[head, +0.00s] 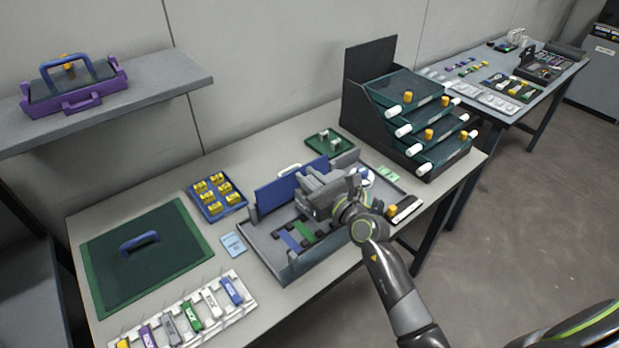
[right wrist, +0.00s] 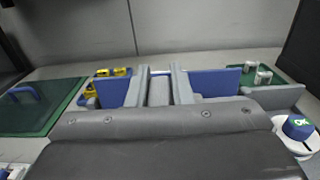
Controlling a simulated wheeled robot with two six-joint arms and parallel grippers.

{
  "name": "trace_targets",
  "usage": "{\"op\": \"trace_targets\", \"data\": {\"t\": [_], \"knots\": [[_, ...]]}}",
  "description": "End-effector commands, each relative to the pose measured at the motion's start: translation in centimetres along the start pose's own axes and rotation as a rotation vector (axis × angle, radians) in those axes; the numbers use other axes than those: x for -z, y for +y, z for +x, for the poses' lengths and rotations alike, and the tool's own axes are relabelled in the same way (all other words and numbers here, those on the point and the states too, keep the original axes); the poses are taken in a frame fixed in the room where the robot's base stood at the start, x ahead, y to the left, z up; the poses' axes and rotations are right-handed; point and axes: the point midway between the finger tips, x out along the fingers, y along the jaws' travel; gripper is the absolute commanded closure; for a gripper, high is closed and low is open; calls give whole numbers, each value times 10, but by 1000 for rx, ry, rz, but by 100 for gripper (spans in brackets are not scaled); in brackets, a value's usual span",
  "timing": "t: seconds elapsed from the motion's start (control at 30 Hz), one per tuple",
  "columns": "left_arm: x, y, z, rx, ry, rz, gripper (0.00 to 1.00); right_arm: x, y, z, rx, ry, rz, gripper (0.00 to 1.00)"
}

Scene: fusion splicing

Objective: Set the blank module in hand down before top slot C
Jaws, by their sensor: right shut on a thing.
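My right gripper (head: 318,190) is over the grey splicing fixture (head: 285,268) on the near table. In the right wrist view its two grey fingers (right wrist: 160,88) are closed on a grey block, the blank module (right wrist: 160,93). In the head view the gripper mostly hides the module. A blue module (head: 291,241) and a green module (head: 305,229) lie in the fixture below and left of the gripper. The blue upright panel (head: 280,190) stands behind it. Slot letters cannot be read, and I cannot tell whether the module touches the fixture. My left gripper is out of view.
A white rack (head: 245,306) of coloured modules lies at front left, near a green mat (head: 150,275). A blue tray (head: 238,207) of yellow pieces is left of the fixture. A dark tiered shelf (head: 368,125) stands at right.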

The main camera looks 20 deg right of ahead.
Motion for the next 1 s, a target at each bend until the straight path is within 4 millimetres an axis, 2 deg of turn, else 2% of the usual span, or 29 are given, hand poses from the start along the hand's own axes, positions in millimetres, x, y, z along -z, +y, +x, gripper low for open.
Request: {"op": "trace_targets", "data": {"t": [0.3,0.33,0.5,0.77,0.97,1.0], "knots": [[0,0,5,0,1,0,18,7,0,0,0,-1,1,100],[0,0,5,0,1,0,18,8,0,0,0,0,2,79],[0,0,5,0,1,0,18,7,0,0,0,0,1,58],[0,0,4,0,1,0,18,7,0,0,0,0,1,58],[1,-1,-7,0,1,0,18,-10,0,0,0,-2,-1,58],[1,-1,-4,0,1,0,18,-5,0,-7,1,1,1,58]]}}
